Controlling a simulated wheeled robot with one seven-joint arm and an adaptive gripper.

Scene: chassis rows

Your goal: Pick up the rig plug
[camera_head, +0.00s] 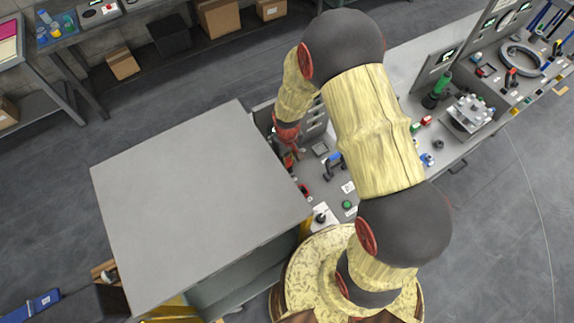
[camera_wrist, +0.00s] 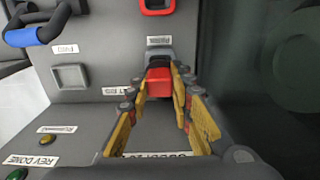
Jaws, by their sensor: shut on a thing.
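The rig plug, which I take to be the red block with a dark grey end (camera_wrist: 160,82), shows between the fingers in the wrist view. It is at the grey panel, just below a white label (camera_wrist: 160,42) that is too blurred to read surely. My gripper (camera_wrist: 164,76) has its yellow-padded fingers on both sides of the plug and is shut on it. I cannot tell whether the plug is seated in a socket or free of it. In the head view the gripper is small at the bench panel, and the plug cannot be made out.
An empty-looking square socket (camera_wrist: 70,77) is left of the plug, under an FWD label (camera_wrist: 63,49). A blue-gripped handle (camera_wrist: 36,34) and a red-framed fitting (camera_wrist: 157,5) are nearby. A large grey-topped cabinet (camera_head: 195,205) stands left of my arm. Tools crowd the right bench (camera_head: 465,145).

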